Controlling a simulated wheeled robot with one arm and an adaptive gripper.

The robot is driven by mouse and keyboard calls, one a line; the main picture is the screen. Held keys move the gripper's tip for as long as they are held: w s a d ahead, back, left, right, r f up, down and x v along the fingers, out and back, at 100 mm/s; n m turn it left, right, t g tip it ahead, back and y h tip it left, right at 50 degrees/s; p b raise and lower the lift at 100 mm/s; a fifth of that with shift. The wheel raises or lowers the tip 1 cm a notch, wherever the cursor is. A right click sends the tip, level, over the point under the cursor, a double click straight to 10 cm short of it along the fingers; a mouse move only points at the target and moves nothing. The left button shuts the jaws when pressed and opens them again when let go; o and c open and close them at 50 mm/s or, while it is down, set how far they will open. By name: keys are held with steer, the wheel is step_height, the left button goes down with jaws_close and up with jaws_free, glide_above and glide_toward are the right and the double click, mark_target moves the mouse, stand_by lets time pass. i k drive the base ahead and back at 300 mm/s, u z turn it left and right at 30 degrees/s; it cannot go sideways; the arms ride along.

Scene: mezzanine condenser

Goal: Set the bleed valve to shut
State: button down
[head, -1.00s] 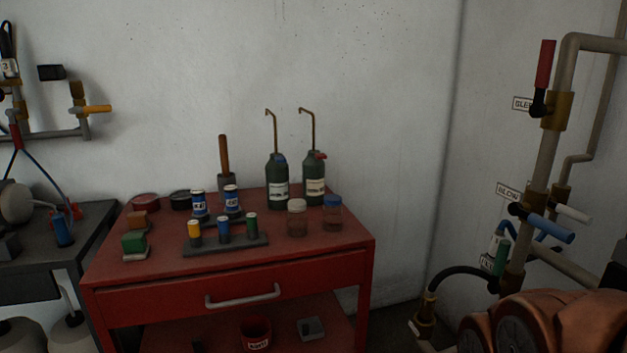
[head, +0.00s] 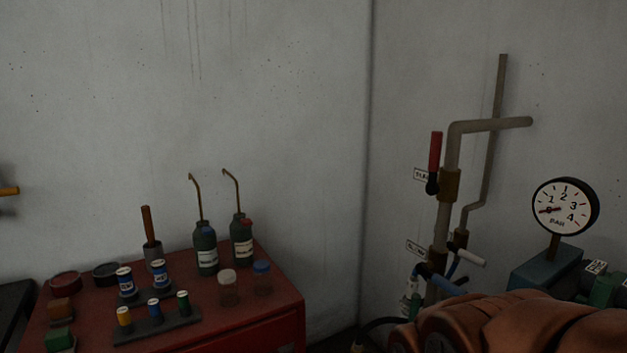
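The bleed valve has a red lever (head: 435,151) that stands upright, roughly parallel to the vertical pipe. Its dark pivot (head: 432,184) joins a brass valve body (head: 450,185) on that grey pipe (head: 443,222). A small white label (head: 420,174) sits on the wall behind the pivot, partly covered by it. My gripper is not in view. Copper-coloured rounded links at the lower right appear to be my own arm, and they hide the lower pipework.
A red cabinet (head: 255,318) with bottles and jars is at left. Wall space left of the bleed valve is clear.

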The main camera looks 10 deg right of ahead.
mark_target(432, 188)
steer(key=z, duration=0.25)
steer(key=k, duration=0.35)
steer(key=u, duration=0.95)
steer(key=i, duration=0.9)
steer(key=z, duration=0.2)
